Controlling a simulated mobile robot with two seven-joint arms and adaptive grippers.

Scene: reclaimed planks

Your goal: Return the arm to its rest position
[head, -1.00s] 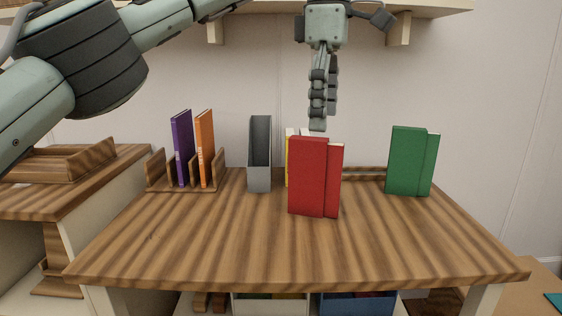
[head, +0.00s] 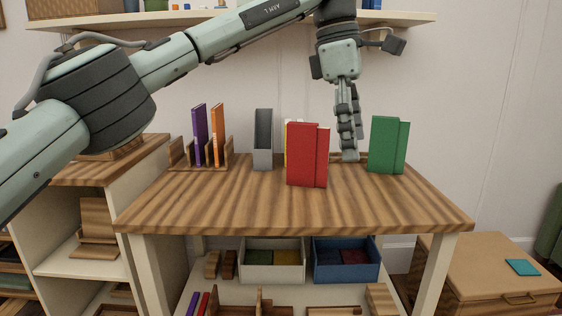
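My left arm reaches in from the left across the upper part of the head view. Its gripper (head: 349,150) points down over the back of the wooden table (head: 250,205), between the red books (head: 305,155) and the green books (head: 386,145). Its fingers are seen edge-on, so I cannot tell whether they are open or shut. No held object shows at the fingertips. My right gripper is not in view.
On the table a purple book (head: 199,136) and an orange book (head: 218,135) stand in a wooden rack. A grey holder (head: 263,140) stands beside them. A mostly hidden yellow book (head: 287,133) is behind the red ones. A wall shelf (head: 400,17) is above.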

